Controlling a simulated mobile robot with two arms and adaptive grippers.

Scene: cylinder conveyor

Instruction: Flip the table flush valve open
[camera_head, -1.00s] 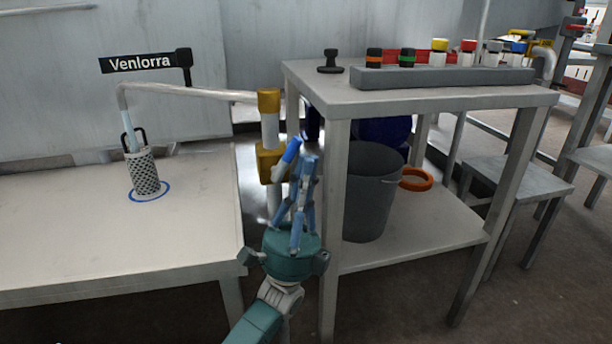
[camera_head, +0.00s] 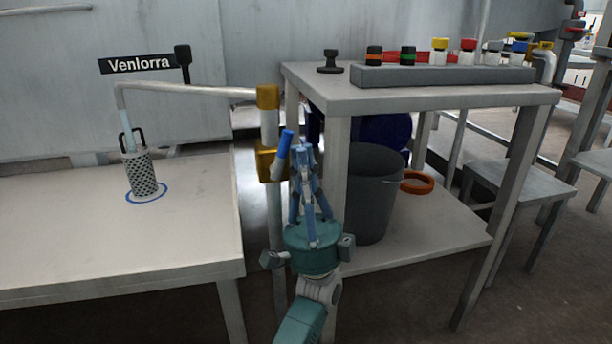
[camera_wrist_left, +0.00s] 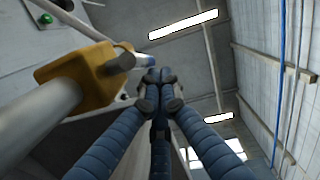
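The flush valve has a yellow body (camera_head: 266,164) on a vertical pipe between the two tables. Its lever has a blue grip (camera_head: 284,146) that points up and slightly right. In the left wrist view the yellow body (camera_wrist_left: 75,76) is large at left, and the lever (camera_wrist_left: 122,63) reaches right towards my fingertips, its blue end partly hidden. My left gripper (camera_head: 302,150) is just right of the blue grip, fingers pointing up. Its fingertips (camera_wrist_left: 158,82) are drawn together with nothing visible between them. Whether they touch the lever is unclear. My right gripper is out of view.
A mesh basket (camera_head: 142,172) stands in a blue ring on the left table (camera_head: 80,225), under the pipe's spout. The right table's leg (camera_head: 333,190) is close behind my left gripper. A grey bucket (camera_head: 370,195) and an orange ring (camera_head: 417,183) are on its lower shelf.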

